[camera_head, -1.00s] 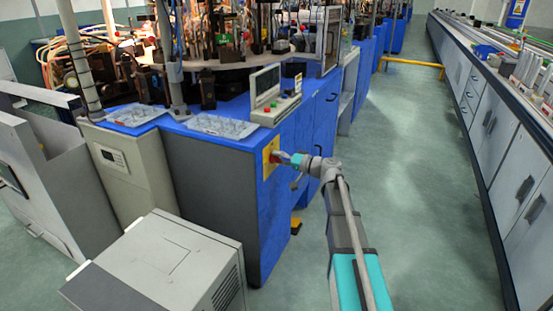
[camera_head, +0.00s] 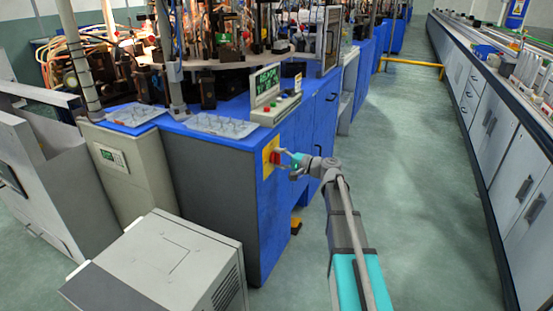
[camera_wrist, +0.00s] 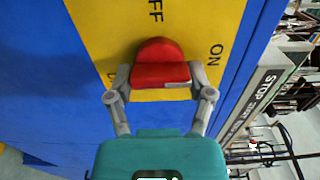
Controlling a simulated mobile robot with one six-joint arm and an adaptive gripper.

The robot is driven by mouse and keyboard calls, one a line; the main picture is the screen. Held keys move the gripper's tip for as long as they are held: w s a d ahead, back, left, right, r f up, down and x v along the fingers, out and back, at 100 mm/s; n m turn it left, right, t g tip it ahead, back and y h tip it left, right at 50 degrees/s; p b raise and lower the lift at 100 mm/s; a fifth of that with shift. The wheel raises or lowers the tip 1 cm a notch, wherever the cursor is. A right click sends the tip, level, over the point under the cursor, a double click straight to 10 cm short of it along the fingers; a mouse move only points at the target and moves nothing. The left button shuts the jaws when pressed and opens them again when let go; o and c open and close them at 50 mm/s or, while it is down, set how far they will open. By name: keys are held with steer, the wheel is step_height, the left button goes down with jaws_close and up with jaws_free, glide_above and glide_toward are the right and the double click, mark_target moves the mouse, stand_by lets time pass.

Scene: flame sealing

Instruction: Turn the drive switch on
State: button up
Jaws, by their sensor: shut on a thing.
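The drive switch is a red rotary knob (camera_wrist: 160,63) on a yellow plate (camera_wrist: 118,30) marked OFF at the top and ON at the right in the wrist view. A pale mark shows at the right end of the knob's bar, on the ON side. In the head view the red knob (camera_head: 275,158) sits on the yellow plate on the end of the blue cabinet. My gripper (camera_wrist: 160,78) has one finger at each end of the bar and is shut on it. It also shows in the head view (camera_head: 284,162).
The blue cabinet (camera_head: 262,210) carries a monitor (camera_head: 265,87) lit with green text and a tray (camera_head: 212,125). A grey box (camera_head: 165,255) stands in front.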

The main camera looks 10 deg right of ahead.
steer(key=shift+d, duration=0.25)
steer(key=o, duration=0.9)
steer(key=shift+o, duration=1)
steer(key=shift+a, duration=0.1)
steer(key=v, duration=1.2)
